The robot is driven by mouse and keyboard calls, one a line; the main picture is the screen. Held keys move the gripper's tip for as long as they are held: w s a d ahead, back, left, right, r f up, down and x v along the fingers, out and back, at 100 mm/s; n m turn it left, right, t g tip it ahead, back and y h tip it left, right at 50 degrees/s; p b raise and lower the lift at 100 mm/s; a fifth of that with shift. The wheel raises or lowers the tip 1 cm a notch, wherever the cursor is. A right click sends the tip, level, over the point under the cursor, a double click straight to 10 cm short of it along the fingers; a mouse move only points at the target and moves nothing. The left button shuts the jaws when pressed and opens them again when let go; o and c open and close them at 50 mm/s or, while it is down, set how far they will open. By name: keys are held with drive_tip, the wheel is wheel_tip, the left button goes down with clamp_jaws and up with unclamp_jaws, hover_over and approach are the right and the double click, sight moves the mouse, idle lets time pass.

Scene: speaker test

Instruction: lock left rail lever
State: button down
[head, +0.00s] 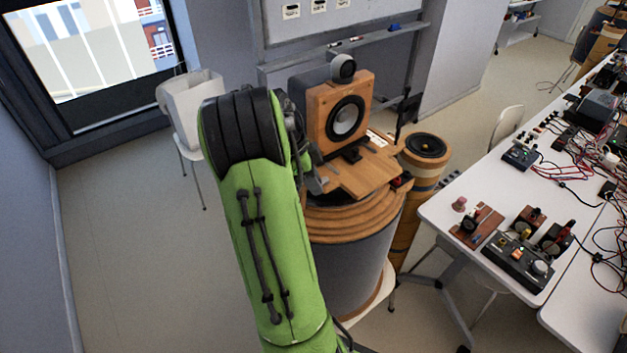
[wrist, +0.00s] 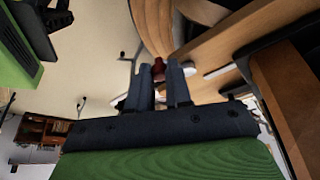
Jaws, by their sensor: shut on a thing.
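A wooden speaker (head: 345,112) with a dark cone stands upright on a flat wooden board (head: 365,176) on top of a round, ringed wooden drum (head: 352,222). My gripper (head: 318,184) is at the left side of the board, partly hidden by my green arm. In the wrist view, the two dark fingers of my gripper (wrist: 161,82) are closed around a small red lever end (wrist: 158,66) beside the wooden edge. Most of the lever is hidden by the fingers. A dark red piece (head: 403,180) shows at the right side of the board.
A second, narrower round speaker (head: 427,146) stands right of the drum. A white table (head: 450,212) with electronics and cables is at the right. A white chair-like stand (head: 192,96) is at the left, by the window. The floor at the left is clear.

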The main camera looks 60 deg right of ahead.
drive_tip(key=n+b, duration=0.1)
drive_tip(key=s+n+h+b, duration=0.1)
drive_tip(key=shift+f+n+t+b, duration=0.2)
drive_tip(key=shift+n+t+b, duration=0.1)
drive_tip(key=shift+b, duration=0.05)
drive_tip(key=shift+s+d+r+n+t+h+b, duration=0.1)
drive_tip(key=shift+s+d+n+t+h+b, duration=0.2)
drive_tip(key=shift+s+n+t+b, duration=1.05)
drive_tip(key=shift+w+d+r+n+h+b, duration=0.15)
drive_tip(key=shift+d+n+b, duration=0.35)
drive_tip(key=shift+n, duration=1.8)
drive_tip(key=shift+s+d+f+n+t+h+b, duration=0.2)
drive_tip(key=shift+s+n+t+b, duration=0.5)
drive_tip(key=shift+n+b, duration=0.8)
drive_tip(key=shift+r+n+p, duration=0.15)
drive_tip(key=shift+n+p, duration=0.15)
drive_tip(key=shift+n, duration=0.25)
drive_tip(key=c, duration=1)
unclamp_jaws()
drive_tip(key=shift+c, duration=0.2)
